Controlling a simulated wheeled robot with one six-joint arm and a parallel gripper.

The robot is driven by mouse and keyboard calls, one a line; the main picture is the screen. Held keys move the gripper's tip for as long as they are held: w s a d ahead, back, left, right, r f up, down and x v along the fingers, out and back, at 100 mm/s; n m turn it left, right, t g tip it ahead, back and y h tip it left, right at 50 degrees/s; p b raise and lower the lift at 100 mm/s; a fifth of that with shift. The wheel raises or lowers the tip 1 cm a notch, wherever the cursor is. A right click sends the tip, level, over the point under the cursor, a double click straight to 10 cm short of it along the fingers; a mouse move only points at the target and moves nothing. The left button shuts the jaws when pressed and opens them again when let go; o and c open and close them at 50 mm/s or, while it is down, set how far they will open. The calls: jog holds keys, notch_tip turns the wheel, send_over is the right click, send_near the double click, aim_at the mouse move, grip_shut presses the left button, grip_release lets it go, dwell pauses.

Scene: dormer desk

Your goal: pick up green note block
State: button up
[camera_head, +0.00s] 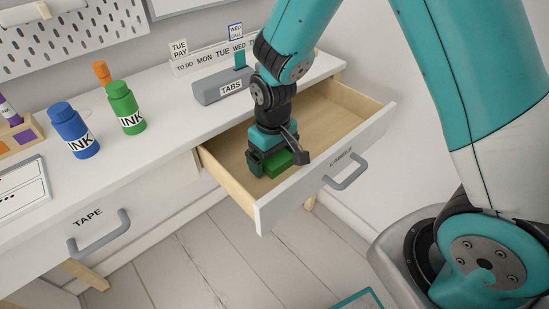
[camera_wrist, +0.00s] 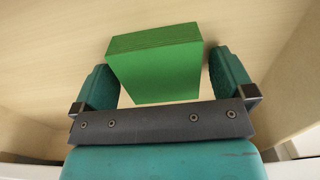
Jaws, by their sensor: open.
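The green note block (camera_wrist: 158,72) lies on the wooden floor of the open LABELS drawer. In the wrist view it sits between the two teal fingers of my gripper (camera_wrist: 162,85), with a narrow gap on each side. My gripper is open and reaches down into the drawer. In the head view the block (camera_head: 277,163) shows in part under my gripper (camera_head: 272,160), and my gripper hides the rest of it.
The drawer front (camera_head: 325,170) with its grey handle (camera_head: 346,171) and the wooden side walls surround my gripper. On the desk stand a grey TABS holder (camera_head: 222,86), a blue ink bottle (camera_head: 74,131) and a green ink bottle (camera_head: 125,108). The TAPE drawer (camera_head: 97,225) is shut.

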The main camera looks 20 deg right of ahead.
jog(key=c, duration=1)
jog(key=shift+o, duration=0.2)
